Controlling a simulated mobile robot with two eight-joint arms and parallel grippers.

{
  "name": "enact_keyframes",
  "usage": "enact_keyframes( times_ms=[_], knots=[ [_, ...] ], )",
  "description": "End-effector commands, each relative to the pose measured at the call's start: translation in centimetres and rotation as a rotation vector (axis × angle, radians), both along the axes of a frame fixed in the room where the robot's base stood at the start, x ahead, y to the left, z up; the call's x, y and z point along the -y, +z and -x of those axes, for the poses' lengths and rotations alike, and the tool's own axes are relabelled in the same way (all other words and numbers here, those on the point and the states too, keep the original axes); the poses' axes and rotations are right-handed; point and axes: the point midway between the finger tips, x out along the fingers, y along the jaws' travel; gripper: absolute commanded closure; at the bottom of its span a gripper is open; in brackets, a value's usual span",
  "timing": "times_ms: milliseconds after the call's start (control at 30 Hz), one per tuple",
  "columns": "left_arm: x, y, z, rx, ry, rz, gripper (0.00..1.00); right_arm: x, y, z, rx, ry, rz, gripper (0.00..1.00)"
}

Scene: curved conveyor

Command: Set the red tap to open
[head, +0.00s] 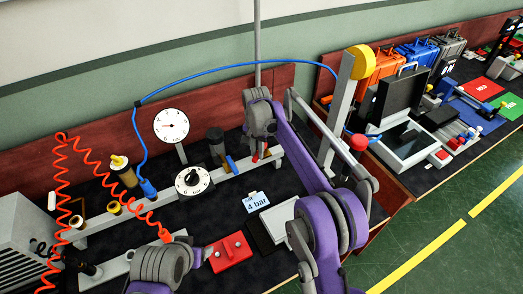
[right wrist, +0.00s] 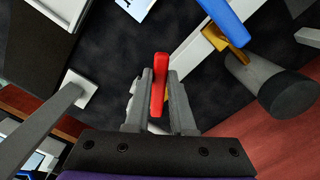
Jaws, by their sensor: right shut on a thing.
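The red tap's lever (right wrist: 159,75) stands between the two grey fingers of my right gripper (right wrist: 163,100) in the right wrist view. The gripper is shut on it, and the lever's tip sticks out past the fingers. In the head view my right gripper (head: 260,154) reaches down to the pipe at the back of the bench, where a little of the red tap (head: 267,152) shows. The tap's body is mostly hidden. My left gripper (head: 205,254) is low in the head view, beside a red box (head: 231,252); its fingers are too unclear to judge.
A blue tap lever (right wrist: 224,18) on a brass-coloured valve and a dark cylinder (right wrist: 287,88) are close to the right gripper. A dial (head: 193,181), a round gauge (head: 171,126), a "4 bar" card (head: 257,202) and a coiled red hose (head: 105,180) are on the bench.

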Motion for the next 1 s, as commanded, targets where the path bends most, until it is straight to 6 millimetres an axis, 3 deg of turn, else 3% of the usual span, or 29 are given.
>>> enact_keyframes(
  times_ms=[500,1000],
  knots=[
    [0.0,2.6,-0.9,0.017,0.0,0.0,0.3,-2.1,0.2,-1.6,0.002,-0.446,-0.001,1.0],
    [0.0,3.6,-1.3,0.025,0.0,0.0,0.3,-2.6,0.1,-2.4,0.001,-0.632,0.0,1.0]
  ],
)
